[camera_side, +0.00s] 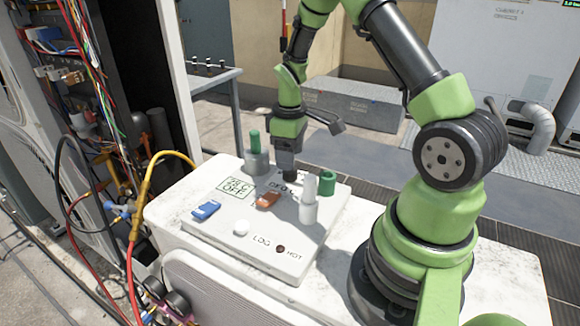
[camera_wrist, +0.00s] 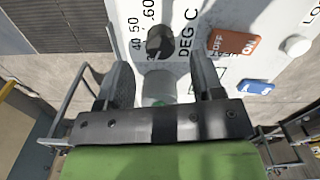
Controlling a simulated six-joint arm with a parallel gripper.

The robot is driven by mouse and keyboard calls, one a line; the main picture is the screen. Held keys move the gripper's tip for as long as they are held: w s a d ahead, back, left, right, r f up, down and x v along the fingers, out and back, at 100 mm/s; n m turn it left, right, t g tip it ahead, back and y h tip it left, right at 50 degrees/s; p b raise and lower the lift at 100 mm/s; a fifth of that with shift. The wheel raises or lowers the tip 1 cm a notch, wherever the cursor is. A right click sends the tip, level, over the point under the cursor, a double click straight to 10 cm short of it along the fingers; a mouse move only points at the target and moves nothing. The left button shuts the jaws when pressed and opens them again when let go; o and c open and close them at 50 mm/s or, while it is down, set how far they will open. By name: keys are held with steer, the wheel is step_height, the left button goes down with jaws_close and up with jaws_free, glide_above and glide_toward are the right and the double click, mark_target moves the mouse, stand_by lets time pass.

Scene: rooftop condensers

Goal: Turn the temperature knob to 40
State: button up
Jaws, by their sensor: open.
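The dark temperature knob (camera_wrist: 160,42) stands on the white panel (camera_wrist: 185,15) in the wrist view, beside the printed numbers 40, 50 and 60 and the words DEG C. Which number it points at I cannot tell. My gripper (camera_wrist: 161,66) is open, with one finger on each side of the knob's line and the knob just beyond the fingertips. I see no contact. In the side view my gripper (camera_side: 287,163) is low over the panel (camera_side: 262,248), and the knob (camera_side: 290,179) shows just under it, partly hidden.
A grey cylinder with a green top (camera_side: 256,160) stands close left of my gripper. An orange switch (camera_side: 268,200), a blue switch (camera_side: 206,211) and a white button (camera_side: 241,228) are nearer the front.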

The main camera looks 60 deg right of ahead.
mark_target(290, 174)
steer(key=shift+f, duration=2)
steer(key=c, duration=0.9)
steer(key=m, duration=0.4)
steer(key=shift+m, duration=2.3)
